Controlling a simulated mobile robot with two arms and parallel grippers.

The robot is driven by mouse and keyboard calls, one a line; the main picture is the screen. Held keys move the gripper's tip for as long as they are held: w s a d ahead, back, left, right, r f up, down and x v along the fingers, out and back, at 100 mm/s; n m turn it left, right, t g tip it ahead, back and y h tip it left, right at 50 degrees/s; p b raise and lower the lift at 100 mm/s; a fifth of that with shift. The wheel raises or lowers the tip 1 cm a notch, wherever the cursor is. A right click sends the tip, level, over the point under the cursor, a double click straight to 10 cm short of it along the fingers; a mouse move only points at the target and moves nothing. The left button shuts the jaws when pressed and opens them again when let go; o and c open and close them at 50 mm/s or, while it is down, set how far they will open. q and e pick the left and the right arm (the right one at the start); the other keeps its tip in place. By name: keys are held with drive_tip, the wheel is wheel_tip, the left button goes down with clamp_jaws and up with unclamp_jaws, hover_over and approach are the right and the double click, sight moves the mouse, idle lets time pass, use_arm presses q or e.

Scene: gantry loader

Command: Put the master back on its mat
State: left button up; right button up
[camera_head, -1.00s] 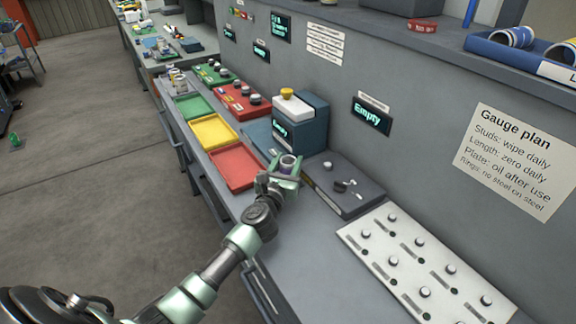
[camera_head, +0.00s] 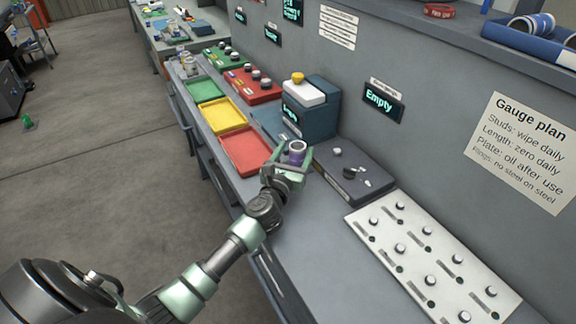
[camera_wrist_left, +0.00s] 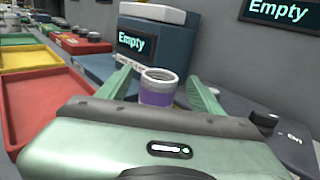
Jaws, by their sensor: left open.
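The master looks like a short metal cylinder (camera_head: 297,152) with a purple band, open at the top. It stands upright between the jaws of my left gripper (camera_head: 291,160), which is open. The left wrist view shows the cylinder (camera_wrist_left: 158,88) with a green finger on each side and gaps between. Its base is hidden behind the gripper body, so I cannot tell what it rests on. A flat blue mat (camera_head: 264,124) lies beyond it, beside the blue gauge box (camera_head: 318,110). I cannot tell whether this is the master's mat. My right gripper is out of view.
Red (camera_head: 245,151), yellow (camera_head: 218,115) and green (camera_head: 203,90) trays line the bench's front left. A dark grey plate (camera_head: 338,168) with small parts stands right of the gripper, before a white studded board (camera_head: 415,250). The bench front (camera_head: 290,245) is clear.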

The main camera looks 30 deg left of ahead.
use_arm(q)
drive_tip(key=v, duration=0.9)
drive_tip(key=shift+s, duration=0.3)
